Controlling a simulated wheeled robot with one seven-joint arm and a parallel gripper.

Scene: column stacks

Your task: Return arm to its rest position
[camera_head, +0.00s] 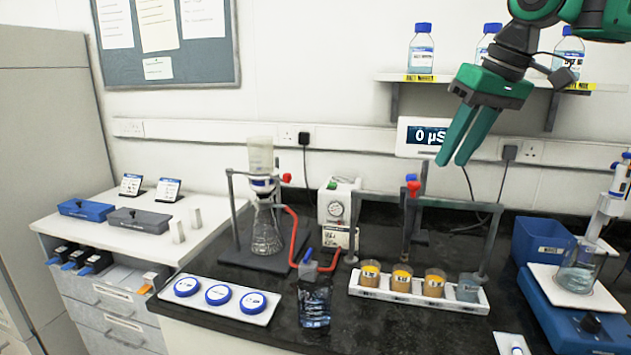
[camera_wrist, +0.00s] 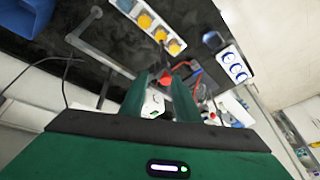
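My gripper (camera_head: 453,163) is green and hangs in the air at the upper right of the head view, in front of the wall and the shelf. Its two fingers point down and slightly left, with a narrow gap between them and nothing held. In the wrist view my gripper (camera_wrist: 160,80) shows both fingers apart, with the bench seen beyond them. The upper part of my arm leaves the head view at the top right.
A wall shelf (camera_head: 395,77) with blue-capped bottles (camera_head: 421,52) is close behind my arm. Below stand a rack (camera_head: 480,304) of amber-filled beakers, a frame over it, a filter flask (camera_head: 266,235) and a blue stirrer (camera_head: 560,318). Air left of the gripper is clear.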

